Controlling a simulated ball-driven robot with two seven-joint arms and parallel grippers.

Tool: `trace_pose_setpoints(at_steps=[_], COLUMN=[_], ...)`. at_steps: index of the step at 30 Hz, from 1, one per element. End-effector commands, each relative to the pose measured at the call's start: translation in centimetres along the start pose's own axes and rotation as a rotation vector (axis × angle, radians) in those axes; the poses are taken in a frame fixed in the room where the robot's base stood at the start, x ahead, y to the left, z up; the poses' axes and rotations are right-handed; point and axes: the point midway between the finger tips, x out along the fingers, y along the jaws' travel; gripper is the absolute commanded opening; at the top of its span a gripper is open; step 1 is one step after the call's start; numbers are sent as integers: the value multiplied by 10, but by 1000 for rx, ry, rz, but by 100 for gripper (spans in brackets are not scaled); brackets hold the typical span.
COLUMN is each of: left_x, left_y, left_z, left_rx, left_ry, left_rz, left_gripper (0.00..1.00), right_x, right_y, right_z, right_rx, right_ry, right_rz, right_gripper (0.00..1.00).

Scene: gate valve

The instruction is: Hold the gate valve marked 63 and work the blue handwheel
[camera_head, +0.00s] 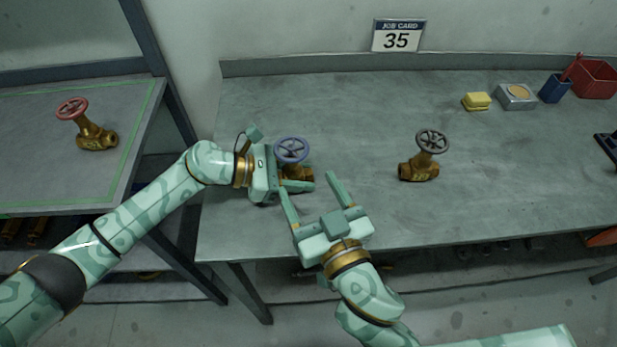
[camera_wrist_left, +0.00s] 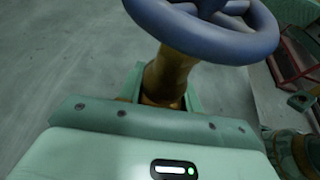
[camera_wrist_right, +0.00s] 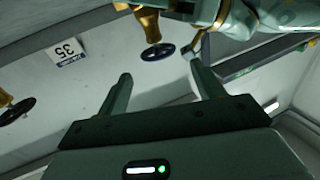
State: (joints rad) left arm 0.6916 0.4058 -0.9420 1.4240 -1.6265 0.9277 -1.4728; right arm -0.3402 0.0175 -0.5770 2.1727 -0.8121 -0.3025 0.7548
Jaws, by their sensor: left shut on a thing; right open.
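The brass gate valve (camera_head: 305,173) with the blue handwheel (camera_head: 291,150) stands on the workbench near its left end. My left gripper (camera_head: 296,186) is shut on the brass valve's body below the wheel. The left wrist view shows the blue rim (camera_wrist_left: 240,45) above the brass stem (camera_wrist_left: 168,72) between the fingers. My right gripper (camera_head: 308,185) is open and empty, its fingers pointing toward the valve from the front. In the right wrist view the blue wheel (camera_wrist_right: 158,52) lies beyond the fingertips, apart from them. I cannot read any number on the valve.
A brass valve with a dark grey wheel (camera_head: 431,142) stands to the right. One with a red wheel (camera_head: 72,108) stands on the green-bordered left table (camera_head: 40,185). The job card (camera_head: 397,35) reads 35. A yellow sponge (camera_head: 477,101) and red bin (camera_head: 594,79) sit back right.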

Motion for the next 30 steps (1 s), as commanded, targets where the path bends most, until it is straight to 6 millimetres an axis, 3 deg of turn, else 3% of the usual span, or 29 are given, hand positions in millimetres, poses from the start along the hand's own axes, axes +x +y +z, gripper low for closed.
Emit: trace_pose_setpoints(at_steps=[5,10,14,18,23,27,30], left_x=[0,0,0,0,0,0,0], left_y=[0,0,1,1,1,1,0], left_z=[0,0,0,0,1,1,1], left_rx=[0,1,1,1,1,1,1], left_ry=[0,0,0,0,-1,-1,-1], left_rz=[1,1,1,1,1,1,1], left_gripper=[0,0,0,0,0,0,0], right_x=[-1,-10,-18,-21,-14,-5,-2], right_y=[-26,-56,-58,-43,-17,-2,2], right_z=[-14,-48,-75,-91,-82,-55,-35], right_rx=[277,804,1251,1740,2292,2695,2897], right_ry=[43,102,130,133,109,73,51], right_rz=[-143,-368,-497,-563,-505,-341,-201], right_gripper=[68,68,68,68,68,68,68])
